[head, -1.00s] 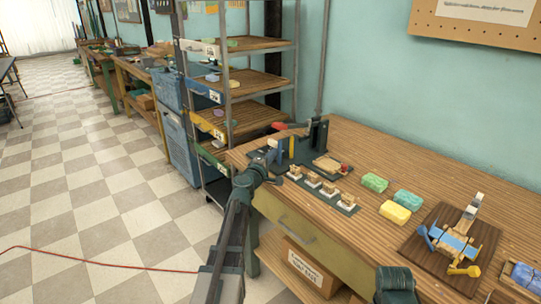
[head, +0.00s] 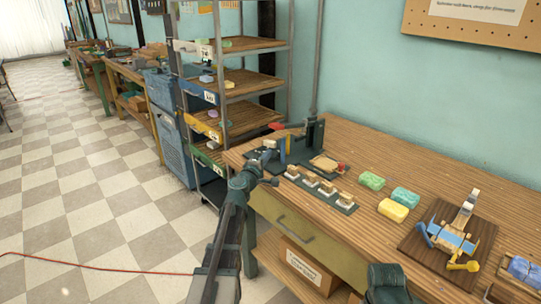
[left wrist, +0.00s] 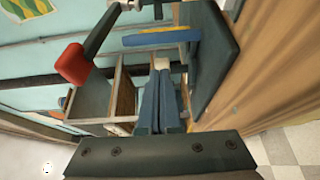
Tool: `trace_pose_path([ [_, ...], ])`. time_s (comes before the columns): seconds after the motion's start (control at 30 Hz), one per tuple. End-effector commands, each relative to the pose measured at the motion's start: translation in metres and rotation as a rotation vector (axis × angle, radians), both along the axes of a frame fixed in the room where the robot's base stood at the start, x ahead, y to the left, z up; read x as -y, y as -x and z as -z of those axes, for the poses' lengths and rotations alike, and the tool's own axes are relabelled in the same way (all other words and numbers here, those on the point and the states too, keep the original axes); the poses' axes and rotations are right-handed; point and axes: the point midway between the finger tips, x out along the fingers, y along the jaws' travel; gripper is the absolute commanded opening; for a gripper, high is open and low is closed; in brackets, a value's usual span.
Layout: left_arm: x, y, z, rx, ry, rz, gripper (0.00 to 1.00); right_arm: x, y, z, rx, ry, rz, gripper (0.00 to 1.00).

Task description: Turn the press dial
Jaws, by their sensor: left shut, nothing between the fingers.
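The press (head: 314,134) is a dark green frame at the far left end of the wooden bench, with a red lever grip (head: 276,126) and a blue and yellow post. In the left wrist view the red grip (left wrist: 75,63), a blue and yellow bar (left wrist: 160,37) and a dark upright plate (left wrist: 215,55) surround the view ahead. My left gripper (left wrist: 160,76) is shut and empty, its fingers pointing toward the press. A small pale part shows just beyond the tips; I cannot tell if they touch. I cannot clearly make out the dial.
Several small blocks stand on a dark strip (head: 343,206) before the press. Green, teal and yellow soaps (head: 393,210) lie to the right, then a wooden board (head: 484,247) with a blue and yellow device. A shelf rack (head: 249,84) stands close behind on the left.

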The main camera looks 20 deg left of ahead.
Motion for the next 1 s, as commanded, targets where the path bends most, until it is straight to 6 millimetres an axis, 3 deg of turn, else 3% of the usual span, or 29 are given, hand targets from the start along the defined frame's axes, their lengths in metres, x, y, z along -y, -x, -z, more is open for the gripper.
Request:
trace_pose_path([
  [0.2,0.023,0.050,0.000,0.000,0.000,0.000,0.00,0.000,0.000,0.000,0.000,0.000,0.000,0.50],
  [0.4,0.039,0.084,0.000,0.000,-0.001,-0.001,0.00,0.000,0.000,0.000,0.000,0.000,0.000,0.50],
  [0.57,0.044,0.092,0.000,0.000,-0.001,-0.001,0.00,0.000,0.000,0.000,0.000,0.000,0.000,0.50],
  [1.0,0.043,0.091,0.000,0.000,-0.001,-0.002,0.00,0.000,0.000,0.000,0.000,0.000,0.000,0.50],
])
